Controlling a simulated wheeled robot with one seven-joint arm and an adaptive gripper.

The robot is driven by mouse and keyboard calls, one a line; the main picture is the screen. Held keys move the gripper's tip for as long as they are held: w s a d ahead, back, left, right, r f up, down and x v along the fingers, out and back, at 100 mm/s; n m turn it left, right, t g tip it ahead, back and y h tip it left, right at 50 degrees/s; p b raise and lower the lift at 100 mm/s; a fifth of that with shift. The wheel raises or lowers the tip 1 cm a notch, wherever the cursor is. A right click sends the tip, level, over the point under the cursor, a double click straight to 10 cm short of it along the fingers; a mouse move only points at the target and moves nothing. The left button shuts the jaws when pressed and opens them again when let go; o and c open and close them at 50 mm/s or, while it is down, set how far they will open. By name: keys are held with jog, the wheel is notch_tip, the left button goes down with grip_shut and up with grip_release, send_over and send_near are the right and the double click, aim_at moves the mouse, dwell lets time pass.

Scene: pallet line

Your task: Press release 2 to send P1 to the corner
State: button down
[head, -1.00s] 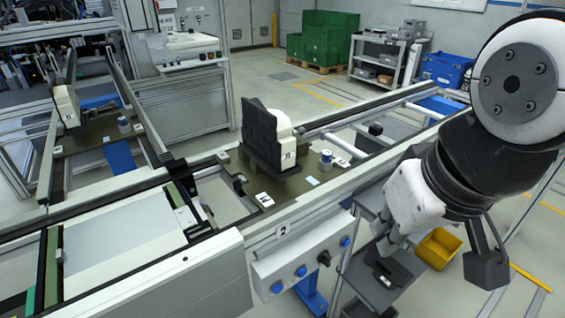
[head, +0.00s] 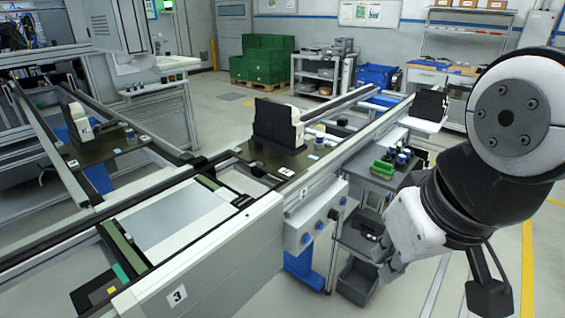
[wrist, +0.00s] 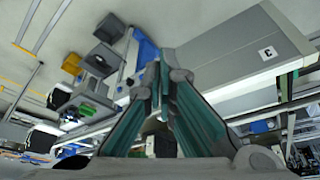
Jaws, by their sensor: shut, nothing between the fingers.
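A grey control box (head: 291,240) hangs on the near side of the line under a plate marked 2 (head: 303,192). It carries blue buttons (head: 319,225) and a dark knob (head: 333,214). A pallet (head: 262,158) with a black fixture and a white part stands on the line above the box. A second pallet (head: 95,152) with a white part is on the left line. I cannot read which is P1.
A grey trolley with green and dark items (head: 385,170) stands behind my gripper. Free floor (head: 420,295) lies at right.

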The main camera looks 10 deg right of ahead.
jog(key=shift+s, duration=0.1)
jog(key=w+d+f+n+t+h+b, duration=0.1)
jog(key=w+d+f+b, duration=0.4)
jog(key=w, duration=0.5)
jog(key=w+d+f+t+h+b, duration=0.1)
jog(key=w+d+f+b, duration=0.35)
jog(key=w, duration=0.45)
jog(key=w+d+f+n+t+h+b, duration=0.15)
jog(key=w+d+f+b, duration=0.35)
jog(key=w, duration=0.5)
jog(key=w+d+f+t+b, duration=0.2)
jog(key=w+d+f+b, duration=0.2)
jog(key=f, duration=0.4)
jog(key=w+d+f+n+t+y+b, duration=0.1)
jog(key=w+d+f+t+b, duration=0.1)
jog(key=w+d+f+b, duration=0.2)
jog(key=w+d+f+n+t+y+b, duration=0.1)
jog(key=w+d+f+t+b, duration=0.2)
jog(key=w+d+f+b, duration=0.2)
jog(key=w+d+f, duration=0.1)
jog(key=d+f, duration=0.2)
jog(key=f, duration=0.4)
jog(key=shift+w+f, duration=0.4)
jog(key=shift+d, duration=0.1)
